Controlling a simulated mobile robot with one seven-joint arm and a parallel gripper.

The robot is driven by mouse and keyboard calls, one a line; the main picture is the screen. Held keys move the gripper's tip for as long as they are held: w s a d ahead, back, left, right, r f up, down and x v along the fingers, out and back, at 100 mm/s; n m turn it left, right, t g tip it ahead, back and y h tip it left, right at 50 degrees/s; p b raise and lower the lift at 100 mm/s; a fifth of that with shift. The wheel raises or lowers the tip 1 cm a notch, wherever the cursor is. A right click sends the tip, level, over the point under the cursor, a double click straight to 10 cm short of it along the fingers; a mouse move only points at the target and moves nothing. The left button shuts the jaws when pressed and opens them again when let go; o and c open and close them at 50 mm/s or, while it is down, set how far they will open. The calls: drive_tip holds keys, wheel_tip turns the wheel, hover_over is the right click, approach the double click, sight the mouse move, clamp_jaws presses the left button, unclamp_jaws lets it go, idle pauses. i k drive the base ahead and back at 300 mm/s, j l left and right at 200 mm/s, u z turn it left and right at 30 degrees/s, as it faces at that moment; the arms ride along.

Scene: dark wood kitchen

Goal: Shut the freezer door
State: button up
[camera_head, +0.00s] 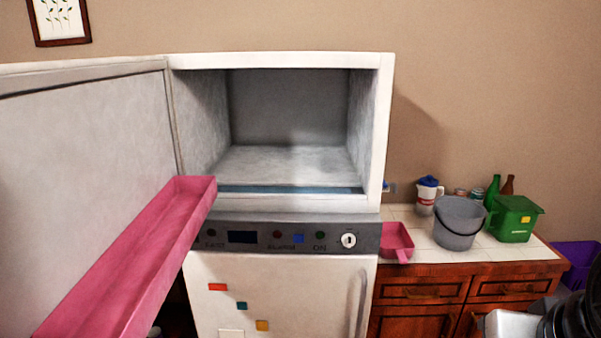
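The white freezer (290,202) stands in the middle, its upper compartment empty and facing me. Its door (85,150) is swung wide open to the left, with its pale inner side showing. A long pink door shelf (130,265) sticks out from the door's inner side toward me. The door's outer side and handle are hidden. A pale part of what looks like my gripper (510,325) shows at the bottom right, far from the door and cut off by the picture edge. Its fingers cannot be made out, and nothing is seen in it.
A lower white door (280,300) with coloured magnets is closed. To the right, a tiled counter (410,218) carries a pink tray (396,240), a grey bucket (459,222), a green bin (514,218), a jug (427,194) and bottles. A purple box (577,262) is at far right.

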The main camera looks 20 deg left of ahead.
sight(100, 217)
drive_tip(key=k+j+u, duration=0.1)
drive_tip(key=j, duration=0.2)
drive_tip(key=k+j+u, duration=0.1)
drive_tip(key=k+j, duration=0.15)
drive_tip(key=k+j+u, duration=0.1)
drive_tip(key=j, duration=0.3)
drive_tip(key=k+j+u, duration=0.15)
drive_tip(key=j, duration=0.4)
drive_tip(key=j+u, duration=0.1)
drive_tip(key=j, duration=0.45)
